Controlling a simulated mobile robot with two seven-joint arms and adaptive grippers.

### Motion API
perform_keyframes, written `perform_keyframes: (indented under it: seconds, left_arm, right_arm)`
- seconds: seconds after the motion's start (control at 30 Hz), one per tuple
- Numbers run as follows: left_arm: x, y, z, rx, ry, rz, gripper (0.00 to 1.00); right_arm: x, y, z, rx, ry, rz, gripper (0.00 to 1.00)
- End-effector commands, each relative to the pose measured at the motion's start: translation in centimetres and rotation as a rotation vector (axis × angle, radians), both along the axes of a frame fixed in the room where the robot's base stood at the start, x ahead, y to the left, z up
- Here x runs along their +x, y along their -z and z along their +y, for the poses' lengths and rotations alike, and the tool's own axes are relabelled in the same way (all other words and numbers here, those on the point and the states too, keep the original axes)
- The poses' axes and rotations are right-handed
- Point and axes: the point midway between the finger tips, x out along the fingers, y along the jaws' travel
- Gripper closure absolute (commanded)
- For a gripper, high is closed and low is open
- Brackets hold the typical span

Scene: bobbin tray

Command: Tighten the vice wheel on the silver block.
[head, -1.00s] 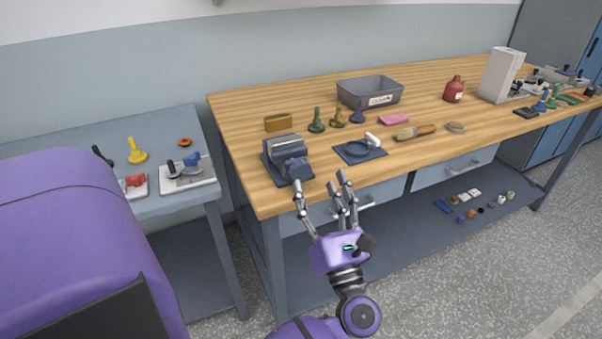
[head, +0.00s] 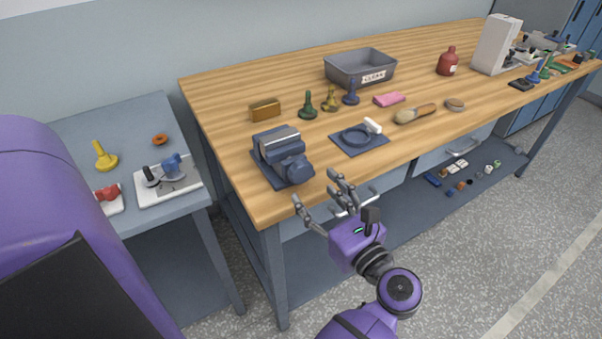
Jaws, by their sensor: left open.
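A dark blue vice (head: 271,166) stands near the left front corner of the wooden bench. A silver block (head: 279,139) shows at its top, seemingly between the jaws. A rounded dark blue part (head: 298,171) is at the vice's front end; I cannot tell its exact shape. My right gripper is not in view.
A grey side table (head: 125,125) stands left. The front strip of bench is clear.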

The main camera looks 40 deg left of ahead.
Motion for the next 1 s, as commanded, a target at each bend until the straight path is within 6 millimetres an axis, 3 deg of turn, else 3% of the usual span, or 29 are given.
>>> perform_keyframes:
  seconds: [0.3,0.7,1.0]
  left_arm:
    - [1.9,-0.4,4.4,0.003,0.001,-0.003,0.42]
    - [2.2,0.0,5.3,0.001,0.0,0.0,0.42]
    - [2.1,0.0,5.3,0.001,-0.001,0.001,0.82]
  right_arm:
    - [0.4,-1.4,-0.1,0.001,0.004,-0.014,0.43]
    - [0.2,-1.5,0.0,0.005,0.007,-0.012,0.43]
    - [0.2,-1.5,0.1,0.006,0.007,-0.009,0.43]
